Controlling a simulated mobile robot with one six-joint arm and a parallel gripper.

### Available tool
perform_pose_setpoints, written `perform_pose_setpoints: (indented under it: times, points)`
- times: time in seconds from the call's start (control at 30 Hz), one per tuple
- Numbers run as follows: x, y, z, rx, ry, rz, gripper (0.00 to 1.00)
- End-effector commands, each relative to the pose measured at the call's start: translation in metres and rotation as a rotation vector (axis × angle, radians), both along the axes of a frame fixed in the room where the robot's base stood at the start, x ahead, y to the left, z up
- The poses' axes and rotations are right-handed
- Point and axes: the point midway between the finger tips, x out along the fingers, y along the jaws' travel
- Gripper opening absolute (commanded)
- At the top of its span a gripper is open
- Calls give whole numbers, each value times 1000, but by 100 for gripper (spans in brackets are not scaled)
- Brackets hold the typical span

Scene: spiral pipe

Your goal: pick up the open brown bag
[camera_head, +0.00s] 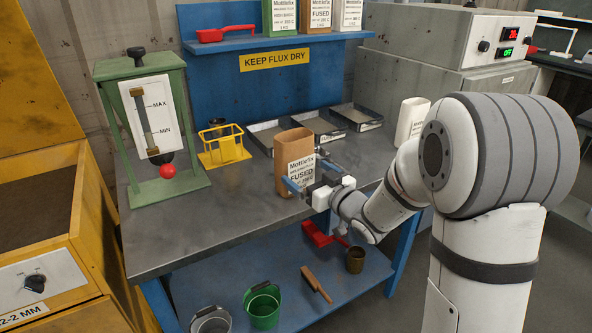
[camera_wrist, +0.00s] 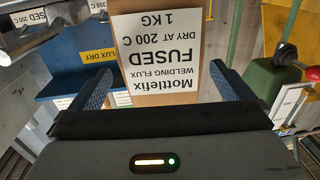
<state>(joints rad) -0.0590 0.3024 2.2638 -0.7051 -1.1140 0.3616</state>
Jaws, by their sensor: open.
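The open brown bag (camera_head: 281,167) stands upright on the grey workbench, with a white label reading Mottlefix welding flux, fused. My gripper (camera_head: 309,174) is at bench height in front of the bag, its blue fingers pointing at the labelled side. In the wrist view the bag (camera_wrist: 158,98) appears upside down between the two spread fingers of my gripper (camera_wrist: 163,85). The gripper is open; whether the fingertips reach past the bag's front face is hard to tell.
A yellow wire holder (camera_head: 223,147) and green gauge stand (camera_head: 150,130) are left of the bag. Black trays (camera_head: 316,126) lie behind it, and a white container (camera_head: 411,120) stands to the right. A blue shelf (camera_head: 247,42) rises behind. The bench's front left is clear.

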Motion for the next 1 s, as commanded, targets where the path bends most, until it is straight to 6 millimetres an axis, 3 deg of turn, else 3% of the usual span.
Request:
perform_pose_setpoints:
  times: [0.4, 0.73, 1.0]
  points:
    - [43, 36, -6, -1, 0, 0, 100]
    - [50, 42, -6, -2, 1, -1, 100]
    - [50, 42, -6, -2, 1, -1, 80]
